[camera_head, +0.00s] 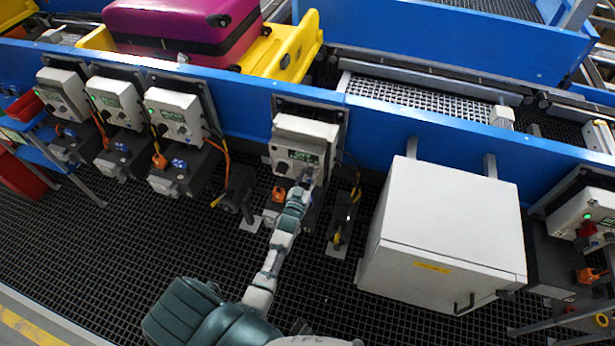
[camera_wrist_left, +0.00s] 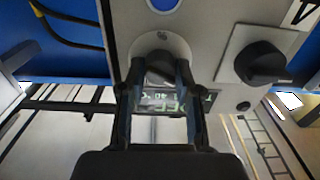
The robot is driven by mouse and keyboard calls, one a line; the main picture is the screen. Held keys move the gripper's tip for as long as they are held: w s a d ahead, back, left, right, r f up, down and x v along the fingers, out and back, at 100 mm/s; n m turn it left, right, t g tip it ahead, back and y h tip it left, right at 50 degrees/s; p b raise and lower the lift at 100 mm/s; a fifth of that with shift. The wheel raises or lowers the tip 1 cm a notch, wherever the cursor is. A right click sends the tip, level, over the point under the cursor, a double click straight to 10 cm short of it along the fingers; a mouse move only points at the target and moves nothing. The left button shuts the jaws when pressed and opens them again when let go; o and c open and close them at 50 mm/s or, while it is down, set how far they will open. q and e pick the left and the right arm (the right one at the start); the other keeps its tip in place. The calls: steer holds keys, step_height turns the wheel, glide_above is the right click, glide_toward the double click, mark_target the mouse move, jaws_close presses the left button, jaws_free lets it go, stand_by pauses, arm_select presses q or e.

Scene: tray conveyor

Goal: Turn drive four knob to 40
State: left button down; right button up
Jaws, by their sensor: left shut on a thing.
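The drive box (camera_head: 303,140), fourth from the left along the blue conveyor side, has a white face with a lit green display (camera_head: 303,156). My left gripper (camera_head: 307,176) reaches up to the lower part of this box. In the left wrist view my left gripper (camera_wrist_left: 160,78) is shut on a dark round knob (camera_wrist_left: 158,66), one finger on each side. The fingers cover part of the knob, so its pointer is hidden. The display (camera_wrist_left: 160,101) shows between the fingers, its digits not clearly readable. A second black knob (camera_wrist_left: 262,64) sits apart at the right. My right gripper is not in view.
Several similar drive boxes (camera_head: 117,101) stand to the left. A large white cabinet (camera_head: 450,220) stands close on the right. A magenta suitcase (camera_head: 185,28) lies in a yellow tray (camera_head: 290,47) on the conveyor. Dark grating (camera_head: 110,235) covers the floor.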

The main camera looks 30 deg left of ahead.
arm_select(q)
steer(key=shift+s+f, duration=0.1)
steer(key=shift+f, duration=0.3)
steer(key=c, duration=0.8)
jaws_free()
steer(key=shift+r, duration=0.15)
steer(key=v, duration=1.1)
steer(key=shift+s, duration=0.35)
